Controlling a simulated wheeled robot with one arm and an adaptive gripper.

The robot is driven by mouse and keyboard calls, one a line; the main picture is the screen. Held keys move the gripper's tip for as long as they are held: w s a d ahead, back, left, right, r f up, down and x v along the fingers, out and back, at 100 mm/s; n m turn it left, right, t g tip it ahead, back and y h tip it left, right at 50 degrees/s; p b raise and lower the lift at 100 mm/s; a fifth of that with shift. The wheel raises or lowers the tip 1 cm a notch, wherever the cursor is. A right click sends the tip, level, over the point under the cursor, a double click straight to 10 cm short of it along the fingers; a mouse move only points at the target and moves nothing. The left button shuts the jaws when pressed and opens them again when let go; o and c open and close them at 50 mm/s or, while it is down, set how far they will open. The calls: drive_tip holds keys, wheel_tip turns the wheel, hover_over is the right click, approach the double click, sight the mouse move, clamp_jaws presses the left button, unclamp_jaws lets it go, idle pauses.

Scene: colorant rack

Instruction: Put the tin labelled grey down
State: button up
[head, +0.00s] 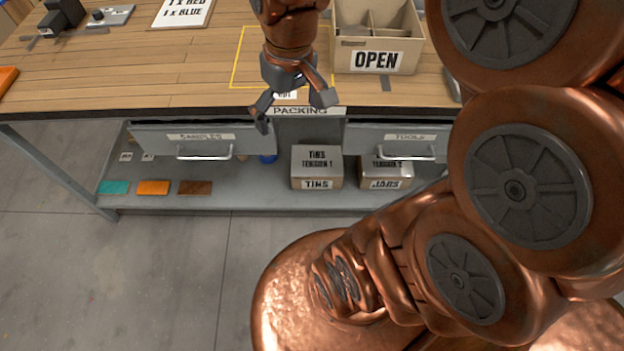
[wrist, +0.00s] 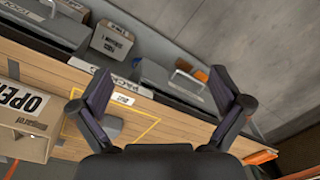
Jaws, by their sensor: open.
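My gripper (head: 293,110) hangs over the front edge of the bench at the yellow outline (head: 237,58), with its fingers spread. In the wrist view my gripper (wrist: 160,82) has both fingers wide apart and nothing between them. No tin with a readable grey label shows in either view. A small grey shape (wrist: 112,126) is inside the yellow outline in the wrist view, beside the left finger. I cannot tell whether it is the tin. The head view of that spot is blocked by my gripper.
An open divided box (head: 376,62) marked OPEN stands right of the outline. A sign (head: 183,12) and a small device (head: 109,16) are at the back left. Below are two drawers (head: 207,139) and a shelf with boxes (head: 316,168).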

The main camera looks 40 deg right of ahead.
drive_tip(key=s+a+f+g, duration=0.1)
drive_tip(key=s+a+f, duration=0.1)
drive_tip(key=s, duration=0.4)
drive_tip(key=s+a+f+g, duration=0.1)
drive_tip(key=s+a+f, duration=0.1)
drive_tip(key=s, duration=0.4)
drive_tip(key=shift+s+a+f+h, duration=0.15)
drive_tip(key=shift+a+f+h, duration=0.15)
drive_tip(key=shift+f, duration=0.1)
